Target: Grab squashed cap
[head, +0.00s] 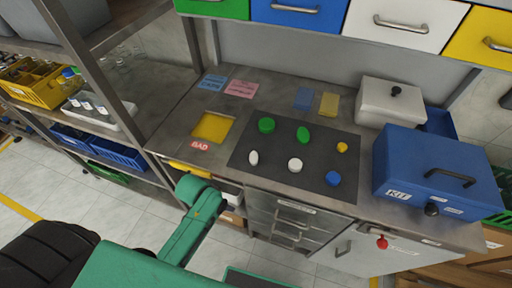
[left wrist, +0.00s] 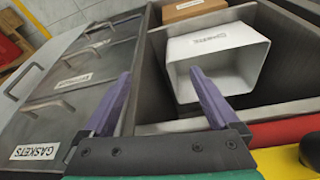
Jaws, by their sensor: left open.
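Several caps lie apart on a dark mat (head: 274,149) on the workbench in the head view. A white cap (head: 253,157) at the mat's left looks narrow and oval, like a squashed one. Beside it is a rounder white cap (head: 295,164). There are also a green cap (head: 267,125), an oval-looking green cap (head: 303,134), a small yellow cap (head: 342,147) and a blue cap (head: 333,178). My left gripper (left wrist: 158,92) is open and empty in the left wrist view, with no cap in that view. My right gripper is not in view.
A yellow square (head: 212,127) with a BAD label lies left of the mat. A blue KIT box (head: 435,185) and a grey box (head: 390,102) stand right. The wrist view shows a white bin (left wrist: 214,52) in a compartment beside the GASKETS drawer (left wrist: 45,140).

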